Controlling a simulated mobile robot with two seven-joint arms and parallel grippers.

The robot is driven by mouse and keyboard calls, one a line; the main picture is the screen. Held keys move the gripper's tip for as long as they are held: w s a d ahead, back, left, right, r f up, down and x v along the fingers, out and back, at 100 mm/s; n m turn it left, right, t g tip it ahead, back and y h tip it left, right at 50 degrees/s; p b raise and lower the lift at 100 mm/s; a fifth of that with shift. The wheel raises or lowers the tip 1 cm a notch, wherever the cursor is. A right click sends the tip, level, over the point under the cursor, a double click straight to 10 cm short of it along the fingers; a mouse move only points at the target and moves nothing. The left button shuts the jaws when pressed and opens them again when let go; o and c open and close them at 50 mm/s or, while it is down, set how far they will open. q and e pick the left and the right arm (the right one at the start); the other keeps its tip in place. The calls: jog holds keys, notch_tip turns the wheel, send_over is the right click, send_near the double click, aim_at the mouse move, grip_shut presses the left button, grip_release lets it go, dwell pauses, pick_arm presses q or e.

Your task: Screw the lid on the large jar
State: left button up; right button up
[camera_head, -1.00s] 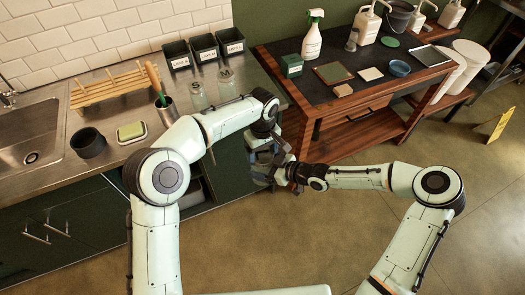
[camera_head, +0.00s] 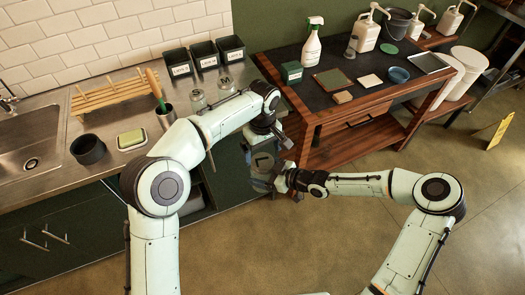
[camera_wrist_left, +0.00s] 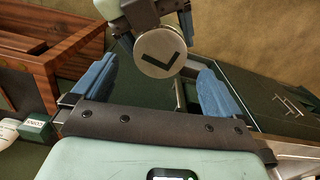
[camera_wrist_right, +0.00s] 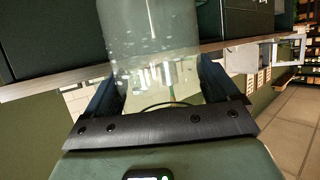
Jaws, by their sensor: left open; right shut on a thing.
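The large jar (camera_wrist_right: 150,55) is clear glass and stands between the fingers of my right gripper (camera_head: 283,181), which is shut on it. It is held in the air in front of the counter. Its round pale lid (camera_wrist_left: 160,57), marked with a black L, is at the jar's mouth; the lid also shows in the head view (camera_head: 263,162). I cannot tell how tight it sits. My left gripper (camera_head: 266,142) is open, its blue fingers spread to either side of the lid in the left wrist view, with gaps between. The jar's lower part is partly hidden by the right gripper.
A wooden table (camera_head: 330,115) with bottles is right of the held jar. Floor is free in front.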

aim_at(262, 161)
pick_arm(q)
jog(key=shift+r, duration=0.1)
jog(key=shift+c, duration=0.2)
notch_tip(262, 161, up, 3)
jog(key=n, duration=0.3)
jog(key=shift+r, duration=0.2)
jog(key=shift+f, duration=0.15)
jog(key=shift+f, duration=3.9)
jog(key=c, duration=1.1)
jog(key=shift+m, duration=1.5)
